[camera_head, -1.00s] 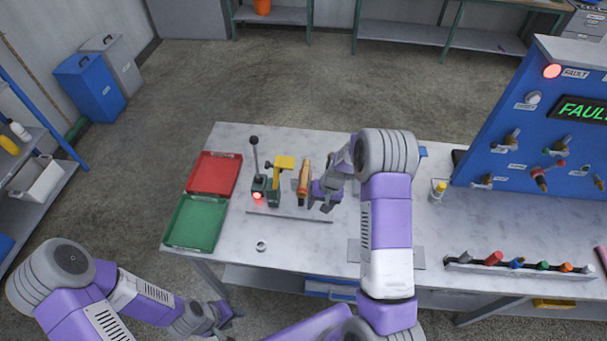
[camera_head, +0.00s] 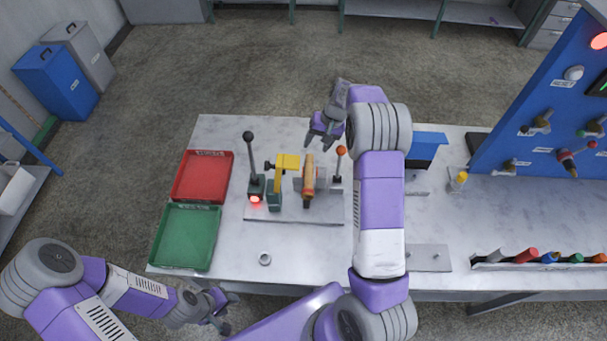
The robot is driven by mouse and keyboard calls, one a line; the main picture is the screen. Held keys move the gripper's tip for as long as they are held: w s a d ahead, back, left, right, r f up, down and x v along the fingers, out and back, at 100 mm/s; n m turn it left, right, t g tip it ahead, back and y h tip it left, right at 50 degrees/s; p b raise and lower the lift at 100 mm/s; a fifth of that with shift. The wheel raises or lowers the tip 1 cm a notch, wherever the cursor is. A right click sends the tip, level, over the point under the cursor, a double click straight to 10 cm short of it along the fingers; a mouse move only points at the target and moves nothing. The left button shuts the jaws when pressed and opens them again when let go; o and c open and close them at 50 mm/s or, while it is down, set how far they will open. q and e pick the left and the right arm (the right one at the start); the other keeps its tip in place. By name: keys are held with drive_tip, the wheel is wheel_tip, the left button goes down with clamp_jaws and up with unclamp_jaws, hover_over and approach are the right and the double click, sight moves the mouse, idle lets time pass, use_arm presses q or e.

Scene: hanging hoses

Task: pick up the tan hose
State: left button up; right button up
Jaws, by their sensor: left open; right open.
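No hanging hose can be made out for sure. A tan-orange cylindrical piece (camera_head: 308,174) with a dark lower end stands in a fixture on the table; I cannot tell whether it is the tan hose. My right gripper (camera_head: 322,138) is open and empty, near the table's far edge, beyond and slightly right of that piece and apart from it in the picture. My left gripper (camera_head: 222,308) is open and low at the table's near edge, away from the fixture.
The fixture plate (camera_head: 290,213) carries a black-knobbed lever (camera_head: 252,165), a yellow clamp (camera_head: 287,162) and an orange-knobbed lever (camera_head: 339,165). Red (camera_head: 203,170) and green (camera_head: 183,240) trays lie left. A blue panel (camera_head: 540,100) stands right.

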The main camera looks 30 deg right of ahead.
sight(309, 159)
drive_tip(key=x, duration=0.8)
drive_tip(key=shift+d+f, duration=0.15)
drive_tip(key=shift+f, duration=0.1)
clamp_jaws()
